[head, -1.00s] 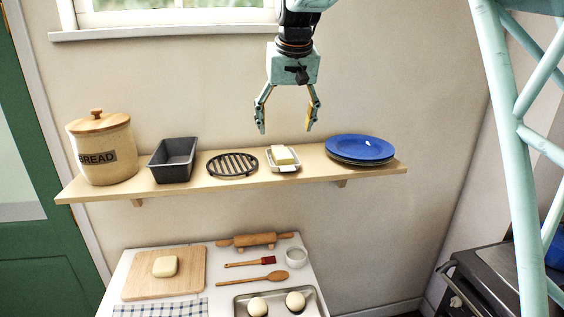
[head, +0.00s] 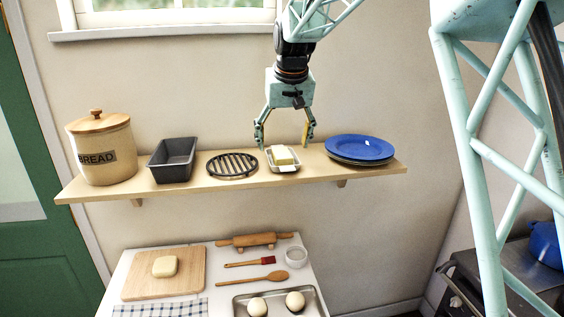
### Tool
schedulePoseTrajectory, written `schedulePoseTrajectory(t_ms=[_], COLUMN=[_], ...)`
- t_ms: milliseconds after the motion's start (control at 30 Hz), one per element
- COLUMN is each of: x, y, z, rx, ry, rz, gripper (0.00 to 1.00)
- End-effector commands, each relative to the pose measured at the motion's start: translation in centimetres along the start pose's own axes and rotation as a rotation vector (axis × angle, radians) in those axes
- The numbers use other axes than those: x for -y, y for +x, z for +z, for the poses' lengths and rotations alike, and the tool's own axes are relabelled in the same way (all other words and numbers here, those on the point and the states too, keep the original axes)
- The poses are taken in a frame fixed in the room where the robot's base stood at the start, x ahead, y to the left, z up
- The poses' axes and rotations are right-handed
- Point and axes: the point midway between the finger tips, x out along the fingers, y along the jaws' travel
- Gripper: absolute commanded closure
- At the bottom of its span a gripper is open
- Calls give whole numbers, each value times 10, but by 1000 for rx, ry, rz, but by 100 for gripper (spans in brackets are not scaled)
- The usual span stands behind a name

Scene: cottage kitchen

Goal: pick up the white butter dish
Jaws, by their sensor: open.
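One fingertip shows to the left of the butter and the other to the right, near butter height. Nothing is between the fingers that I can see being gripped, and I cannot tell whether a fingertip touches the dish.
On the shelf (head: 205,184) are a bread crock (head: 104,150), a dark loaf tin (head: 173,160), the trivet (head: 232,164) and stacked blue plates (head: 360,149), close to the right finger. Below, a white table holds a rolling pin (head: 254,240) and a tray with eggs (head: 240,305).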

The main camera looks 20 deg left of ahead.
Motion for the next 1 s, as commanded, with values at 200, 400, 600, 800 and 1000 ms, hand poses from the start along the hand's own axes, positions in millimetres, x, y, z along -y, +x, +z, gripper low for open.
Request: schedulePoseTrajectory(t_ms=[200, 400, 600, 800, 1000], x=[0, 0, 0, 0, 0], y=[9, 29, 47, 52, 52], z=[1, 0, 0, 0, 0], rx=[2, 2, 1, 0, 0], ry=[0, 0, 0, 0, 0], rz=[0, 0, 0, 0, 0], gripper=[28, 28, 28, 28, 28])
